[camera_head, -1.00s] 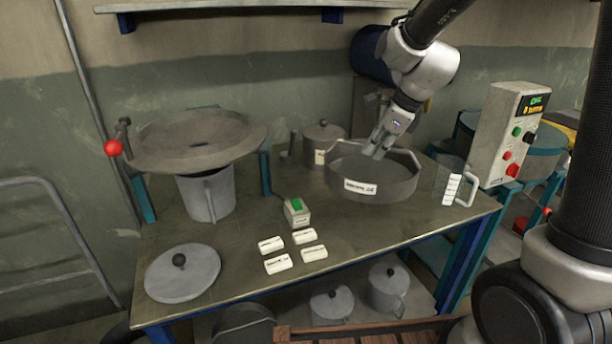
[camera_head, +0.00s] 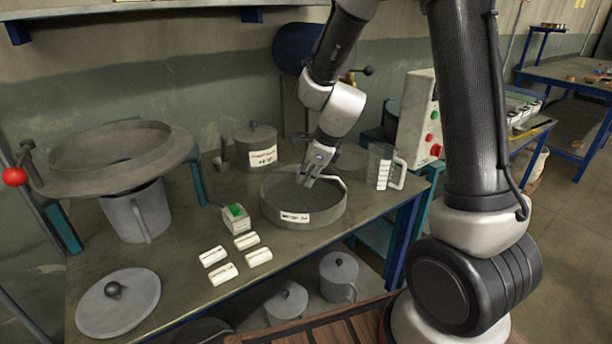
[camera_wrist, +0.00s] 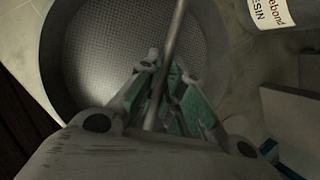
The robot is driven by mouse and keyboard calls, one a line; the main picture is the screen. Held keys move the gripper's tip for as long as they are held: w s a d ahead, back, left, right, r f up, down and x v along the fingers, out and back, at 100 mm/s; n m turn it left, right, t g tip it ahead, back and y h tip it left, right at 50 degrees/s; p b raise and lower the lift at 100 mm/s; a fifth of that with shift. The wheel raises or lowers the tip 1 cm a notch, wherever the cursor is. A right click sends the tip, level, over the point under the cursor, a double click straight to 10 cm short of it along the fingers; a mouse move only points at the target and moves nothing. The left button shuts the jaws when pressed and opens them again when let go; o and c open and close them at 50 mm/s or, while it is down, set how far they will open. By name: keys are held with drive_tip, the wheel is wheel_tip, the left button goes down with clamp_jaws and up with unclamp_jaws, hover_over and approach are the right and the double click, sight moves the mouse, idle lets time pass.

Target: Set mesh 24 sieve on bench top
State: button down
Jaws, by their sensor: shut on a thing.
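The sieve (camera_head: 330,214) is a round grey pan with a mesh floor, a bail handle and a white label on its front wall; the label's print is too small to read surely. It is level, at or just above the bench top (camera_head: 185,232); I cannot tell whether it touches. My gripper (camera_head: 306,181) is over the sieve, shut on its handle. In the wrist view, the handle rod (camera_wrist: 172,50) runs between my gripper's fingers (camera_wrist: 160,95), with the sieve's mesh (camera_wrist: 110,50) below. The fingers hide part of the mesh.
A labelled pot (camera_head: 256,137) stands behind the sieve and a clear jug (camera_head: 381,168) to its right. A green-switch box (camera_head: 237,220) and several white blocks (camera_head: 223,273) lie to the left.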

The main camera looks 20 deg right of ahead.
drive_tip(key=shift+f, duration=0.1)
drive_tip(key=c, duration=1.6)
unclamp_jaws()
drive_tip(key=shift+o, duration=0.2)
drive_tip(key=v, duration=1.1)
drive_tip(key=s+d+r+n+h, duration=0.1)
drive_tip(key=s+d+r+n, duration=0.2)
drive_tip(key=s+n, duration=0.4)
drive_tip(key=s+d+r+n+h, duration=0.1)
drive_tip(key=s+d+r+n, duration=0.2)
drive_tip(key=s+n, duration=0.5)
drive_tip(key=s+d+r+n+h, duration=0.1)
drive_tip(key=s+d+r+n, duration=0.2)
drive_tip(key=s+d+n, duration=0.2)
drive_tip(key=shift+s+d+n, duration=0.3)
drive_tip(key=shift+s+n, duration=1.1)
drive_tip(key=shift+n, duration=0.1)
